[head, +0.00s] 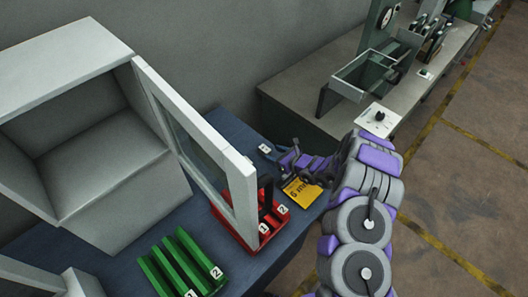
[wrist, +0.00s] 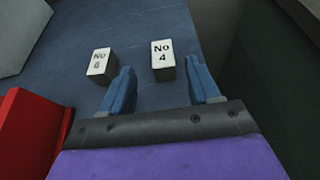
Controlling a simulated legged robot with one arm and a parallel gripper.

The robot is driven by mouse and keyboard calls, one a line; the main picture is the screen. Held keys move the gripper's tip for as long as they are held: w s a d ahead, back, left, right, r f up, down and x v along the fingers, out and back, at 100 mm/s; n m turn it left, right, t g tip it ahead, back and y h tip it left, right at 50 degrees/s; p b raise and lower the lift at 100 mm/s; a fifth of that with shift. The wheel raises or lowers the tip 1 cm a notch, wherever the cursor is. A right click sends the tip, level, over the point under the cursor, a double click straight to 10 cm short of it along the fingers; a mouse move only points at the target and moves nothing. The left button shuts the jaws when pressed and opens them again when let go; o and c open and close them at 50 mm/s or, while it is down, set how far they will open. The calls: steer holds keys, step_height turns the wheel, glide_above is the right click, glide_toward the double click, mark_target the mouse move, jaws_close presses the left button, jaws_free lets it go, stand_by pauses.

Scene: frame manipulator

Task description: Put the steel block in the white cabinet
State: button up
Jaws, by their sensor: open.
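In the wrist view, two small dark blocks with white tops stand on the blue bench: the block marked No 4 (wrist: 163,68) and the block marked No 6 (wrist: 100,66). I cannot tell which is steel. My gripper (wrist: 160,66) is open and empty, its blue fingers pointing toward the No 4 block, which shows between the fingertips. The No 6 block is outside the left finger. In the head view my gripper (head: 290,160) is low over the bench's far end. The white cabinet (head: 65,62) is at left, its windowed door (head: 196,140) swung open; the visible interior is empty.
A red holder (head: 238,228) with numbered slots stands by the cabinet door, holding a dark piece. A green numbered holder (head: 182,264) lies nearer. A yellow plate (head: 303,194) lies beside my gripper. A grey bench (head: 300,92) with equipment stands beyond; floor is clear at right.

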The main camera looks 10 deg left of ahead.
mark_target(266, 150)
steer(key=shift+x, duration=2.65)
steer(key=shift+w+a+f, duration=0.15)
steer(key=shift+w+a, duration=0.15)
steer(key=shift+d, duration=0.1)
steer(key=shift+c, duration=0.2)
steer(key=shift+d, duration=0.2)
steer(key=c, duration=0.4)
steer(key=shift+a, duration=0.15)
jaws_close()
